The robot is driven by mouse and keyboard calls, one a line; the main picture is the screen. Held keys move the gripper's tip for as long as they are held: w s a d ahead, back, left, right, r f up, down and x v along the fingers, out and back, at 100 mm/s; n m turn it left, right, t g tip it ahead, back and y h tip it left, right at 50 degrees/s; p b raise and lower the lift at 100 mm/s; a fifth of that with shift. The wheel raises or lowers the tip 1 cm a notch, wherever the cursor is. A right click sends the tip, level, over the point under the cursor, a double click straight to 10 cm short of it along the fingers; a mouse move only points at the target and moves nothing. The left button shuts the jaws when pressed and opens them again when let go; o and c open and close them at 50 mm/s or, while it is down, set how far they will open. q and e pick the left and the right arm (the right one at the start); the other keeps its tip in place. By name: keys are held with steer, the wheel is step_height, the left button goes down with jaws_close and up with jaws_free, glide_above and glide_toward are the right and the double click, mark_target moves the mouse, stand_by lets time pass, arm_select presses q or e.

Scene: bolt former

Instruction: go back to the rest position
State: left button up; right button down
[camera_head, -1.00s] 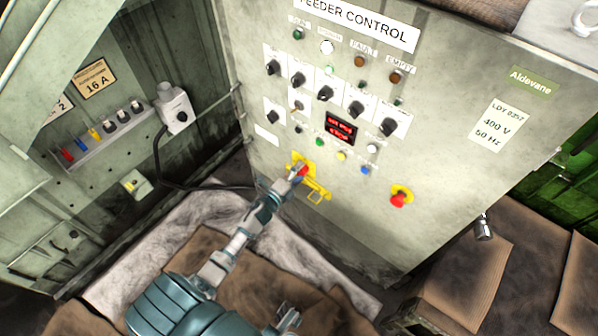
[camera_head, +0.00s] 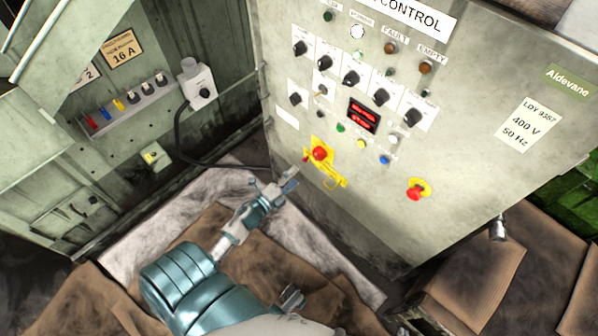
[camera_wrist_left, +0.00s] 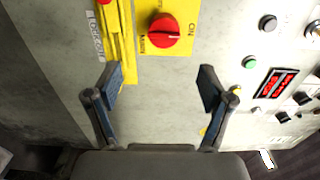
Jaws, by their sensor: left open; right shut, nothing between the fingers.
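My left gripper (camera_head: 273,182) is open and empty in front of the feeder control cabinet (camera_head: 345,215). In the left wrist view its two fingers stand wide apart (camera_wrist_left: 161,88) with only bare grey panel between them. A red rotary knob (camera_head: 320,153) on a yellow plate sits on the panel just beyond the fingers, clear of them. It also shows in the left wrist view (camera_wrist_left: 164,30), above the gap between the fingers. My right gripper (camera_head: 291,297) is low in the head view, shut and empty, partly hidden by my own arm.
A red emergency button (camera_head: 416,190) sits to the right on the panel. A black cable (camera_head: 205,160) runs from a grey socket box (camera_head: 197,85) behind the left gripper. Cardboard (camera_head: 470,265) lies at the lower right. Pale sheeting (camera_head: 150,220) covers the floor.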

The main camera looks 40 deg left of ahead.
stand_by(0.5)
arm_select(q)
steer(key=s+d+f+n+g+y+p, duration=0.2)
steer(key=s+f+n+g+p, duration=0.15)
steer(key=s+f+n, duration=0.35)
steer(key=s+d+f+n+g+y+p, duration=0.1)
steer(key=s+d+f+n+g+p, duration=0.3)
steer(key=f, duration=0.5)
steer(key=s+d+f+n+g+p, duration=0.1)
steer(key=s+d+f+n+g, duration=0.2)
steer(key=s, duration=0.6)
steer(key=s+d+f+n+g+h+p, duration=0.1)
steer(key=s+d+f+g, duration=0.3)
steer(key=s, duration=0.5)
steer(key=shift+s+d+f+n+g+h, duration=0.2)
steer(key=shift+d+f+n+g+h, duration=0.15)
steer(key=shift+d+n+g, duration=0.75)
arm_select(e)
steer(key=s+d+f+g, duration=0.1)
steer(key=s+f, duration=0.2)
steer(key=f, duration=0.4)
steer(key=s+d+f+g, duration=0.1)
steer(key=s+f+g, duration=0.1)
steer(key=s+f, duration=0.2)
steer(key=s+f+g+h, duration=0.1)
steer(key=s+f, duration=0.3)
steer(key=f, duration=0.6)
steer(key=shift+d+g, duration=0.4)
steer(key=shift+g, duration=0.2)
